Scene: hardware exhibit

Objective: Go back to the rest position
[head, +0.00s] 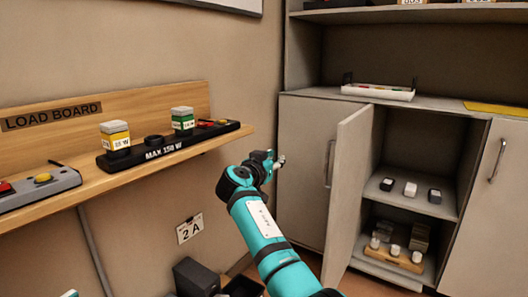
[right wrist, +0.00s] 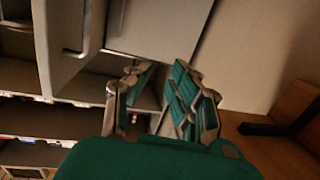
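My right gripper (head: 272,162) is raised in the middle of the head view, in front of the grey cabinet and left of its open door (head: 346,185). In the right wrist view my right gripper (right wrist: 162,98) has its two teal fingers apart, with nothing between them. A small teal and white piece of me shows at the bottom left edge of the head view. My left gripper is not in view.
The wooden load board shelf (head: 215,143) on the left carries a black strip (head: 165,148) with yellow and green blocks, and a grey switch box (head: 38,187). The cabinet's open shelves (head: 408,200) hold small blocks. Dark bins (head: 196,277) stand below.

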